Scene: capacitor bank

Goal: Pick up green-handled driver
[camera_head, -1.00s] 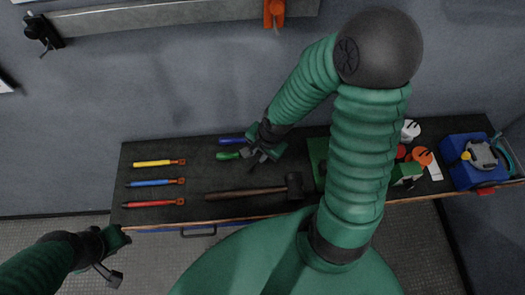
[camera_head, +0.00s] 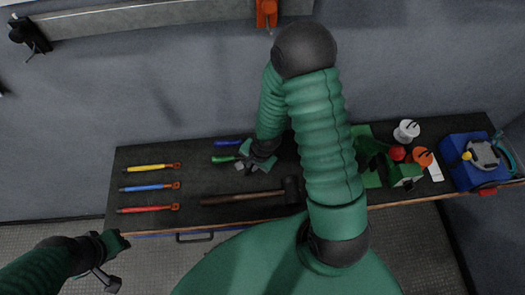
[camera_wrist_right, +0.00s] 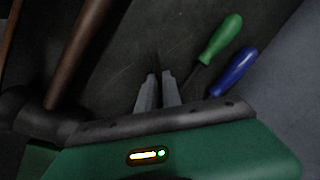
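The green-handled driver (camera_head: 226,159) lies on the dark bench top beside a blue-handled driver (camera_head: 228,143). In the right wrist view, its green handle (camera_wrist_right: 219,40) is at the upper right, and its shaft runs down behind my gripper's body. My right gripper (camera_head: 246,168) is just to the right of and nearer than the green handle in the head view. In the wrist view, its two grey fingers (camera_wrist_right: 159,82) point at bare bench left of the driver, with a narrow empty gap between them. My left gripper (camera_head: 116,262) is open and empty, in front of the bench.
A hammer (camera_head: 245,197) lies nearer the bench's front edge. Yellow, blue and red tools (camera_head: 148,188) lie at the left. Spools (camera_head: 407,130) and a blue box (camera_head: 470,165) stand at the right. Bare bench lies between the left tools and the drivers.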

